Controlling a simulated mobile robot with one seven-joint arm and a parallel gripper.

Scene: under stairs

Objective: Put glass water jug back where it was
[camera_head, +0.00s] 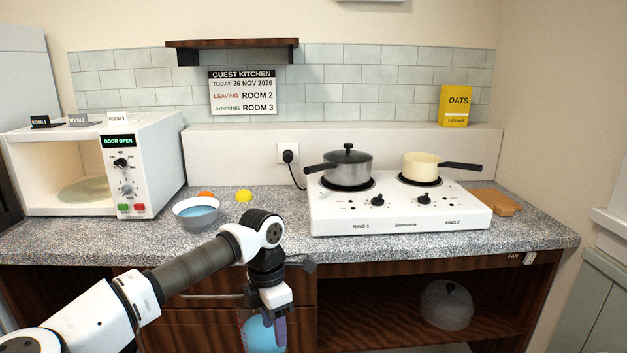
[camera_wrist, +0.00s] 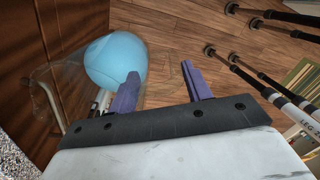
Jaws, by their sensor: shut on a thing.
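The glass water jug (camera_head: 262,336) is clear with blue water in it. It shows low in the head view, in front of the cabinet below the counter, partly hidden by my gripper and cut off by the frame's bottom edge. In the wrist view the jug's blue water (camera_wrist: 115,58) lies beside the left finger, and the clear glass outline is faint. My gripper (camera_head: 280,328) points down with its purple fingers at the jug. The fingers stand apart in the wrist view (camera_wrist: 160,70), shut on the jug; the exact contact is unclear.
The speckled counter (camera_head: 280,213) holds an open microwave (camera_head: 166,160), a bowl (camera_head: 197,213) with blue contents, and a hob (camera_head: 400,210) with two pots. A clear dome (camera_head: 446,305) sits on the open lower shelf. Several poles (camera_wrist: 270,90) show above the wooden floor.

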